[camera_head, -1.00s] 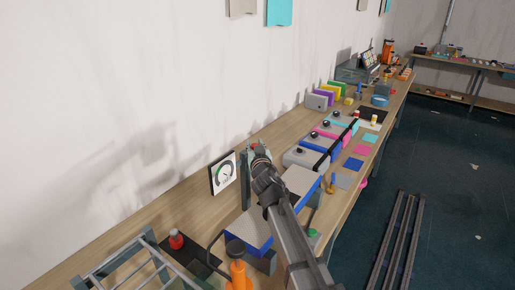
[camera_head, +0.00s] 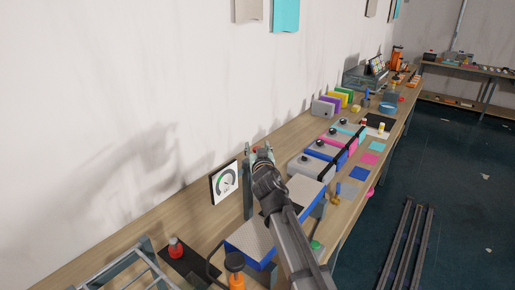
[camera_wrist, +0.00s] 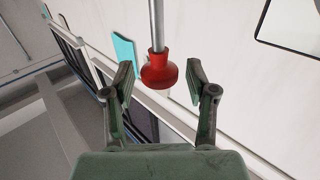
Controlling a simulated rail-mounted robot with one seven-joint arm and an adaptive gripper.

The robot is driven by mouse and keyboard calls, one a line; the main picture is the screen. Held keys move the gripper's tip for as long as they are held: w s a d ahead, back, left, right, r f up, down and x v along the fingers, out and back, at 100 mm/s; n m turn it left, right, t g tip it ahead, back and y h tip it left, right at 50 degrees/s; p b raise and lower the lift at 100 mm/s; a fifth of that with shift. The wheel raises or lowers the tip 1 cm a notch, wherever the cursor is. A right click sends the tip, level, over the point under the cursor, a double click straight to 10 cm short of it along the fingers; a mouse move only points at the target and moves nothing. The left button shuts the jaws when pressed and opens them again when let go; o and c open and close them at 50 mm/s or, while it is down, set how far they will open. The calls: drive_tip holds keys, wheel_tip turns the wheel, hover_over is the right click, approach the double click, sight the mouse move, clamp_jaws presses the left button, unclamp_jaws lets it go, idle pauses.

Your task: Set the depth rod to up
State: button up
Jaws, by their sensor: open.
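The depth rod is a thin grey metal rod (camera_wrist: 156,25) with a round red knob (camera_wrist: 160,72) at its near end, in the wrist view. My gripper (camera_wrist: 159,84) is open, with one finger on each side of the red knob. A visible gap separates the knob from each finger. In the head view my gripper (camera_head: 259,151) is above the bench beside a dark upright post (camera_head: 248,192), and a small bit of red shows between its fingers. My arm hides much of the fixture there, and the rod's far end is out of view.
A dial gauge (camera_head: 225,183) stands left of the post. A blue-edged grey block (camera_head: 250,240) and an orange bottle-like thing (camera_head: 236,272) are near my arm. A red button (camera_head: 175,247) sits on a black mat. Grey boxes (camera_head: 318,167) line the bench to the right.

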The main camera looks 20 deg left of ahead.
drive_tip(key=v, duration=1.1)
drive_tip(key=shift+s+d, duration=0.25)
drive_tip(key=shift+s, duration=0.1)
drive_tip(key=w+d+f+m+g+h, duration=0.2)
drive_tip(key=w+d+f+h, duration=0.15)
drive_tip(key=d+f, duration=0.55)
drive_tip(key=w+d+f+m+g+h, duration=0.1)
drive_tip(key=w+d+f+h, duration=0.25)
drive_tip(key=d+f, duration=0.6)
drive_tip(key=s+d+f+m+g+h, duration=0.15)
drive_tip(key=s+d+f+g, duration=0.35)
drive_tip(key=d+f, duration=0.55)
drive_tip(key=s+d+f+m+g+h, duration=0.15)
drive_tip(key=s+d+f+g, duration=0.35)
drive_tip(key=d+f, duration=0.55)
drive_tip(key=s+d+f+g+b, duration=0.1)
drive_tip(key=s+f+g, duration=0.2)
drive_tip(key=s+f, duration=0.6)
drive_tip(key=s+d+f+g+b, duration=0.1)
drive_tip(key=s+f+g, duration=0.2)
drive_tip(key=s+f, duration=0.6)
drive_tip(key=s+d+f+g+y+b, duration=0.1)
drive_tip(key=s+f+g, duration=0.2)
drive_tip(key=s+f, duration=0.6)
drive_tip(key=s, duration=1.1)
drive_tip(key=shift+d+f, duration=0.35)
